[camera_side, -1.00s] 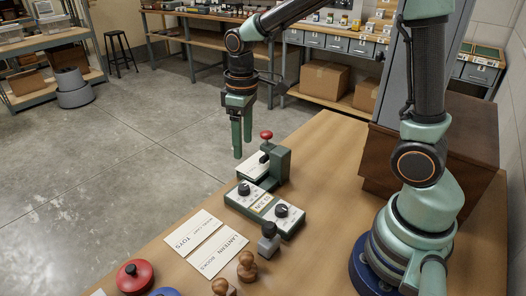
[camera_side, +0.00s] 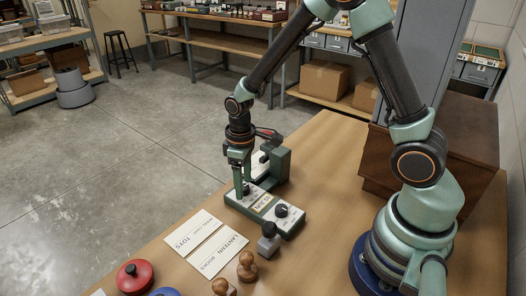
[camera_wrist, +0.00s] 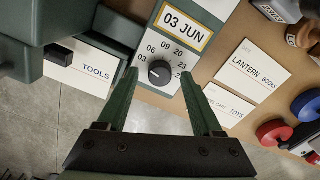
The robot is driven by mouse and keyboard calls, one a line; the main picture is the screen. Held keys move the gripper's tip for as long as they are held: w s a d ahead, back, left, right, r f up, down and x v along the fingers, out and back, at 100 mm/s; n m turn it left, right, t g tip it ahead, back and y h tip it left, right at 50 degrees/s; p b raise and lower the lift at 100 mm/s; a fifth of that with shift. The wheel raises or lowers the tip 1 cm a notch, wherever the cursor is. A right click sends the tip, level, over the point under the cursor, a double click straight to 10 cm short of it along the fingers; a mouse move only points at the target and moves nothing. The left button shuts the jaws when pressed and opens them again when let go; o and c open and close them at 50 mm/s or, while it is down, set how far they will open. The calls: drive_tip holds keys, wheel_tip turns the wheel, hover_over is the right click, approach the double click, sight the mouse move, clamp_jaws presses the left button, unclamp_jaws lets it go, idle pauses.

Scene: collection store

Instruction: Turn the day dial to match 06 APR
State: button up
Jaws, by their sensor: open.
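The date stamp device is a green base with a pale top. Its date window (camera_wrist: 184,24) reads 03 JUN in the wrist view. The day dial (camera_wrist: 159,72) is a black knob ringed by printed numbers, including 03, 06, 09, 20 and 23. My gripper (camera_wrist: 160,75) is open, with one green finger on each side of this dial; whether they touch it I cannot tell. In the side view my gripper (camera_side: 243,190) is low over the device's far-left end and partly hides this dial. A second black dial (camera_side: 282,210) sits at the near-right end.
A green press (camera_side: 279,165) stands just behind the device; a TOOLS card (camera_wrist: 95,68) lies by it. TOYS (camera_side: 192,231) and LANTERN BOOKS (camera_side: 218,252) cards lie in front. A grey-black knobbed stamp (camera_side: 268,242), wooden stamps (camera_side: 246,267) and a red round pad (camera_side: 134,276) are nearby.

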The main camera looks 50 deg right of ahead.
drive_tip(key=shift+f, duration=0.25)
clamp_jaws()
drive_tip(key=shift+m, duration=2.9)
drive_tip(key=shift+r, duration=0.1)
unclamp_jaws()
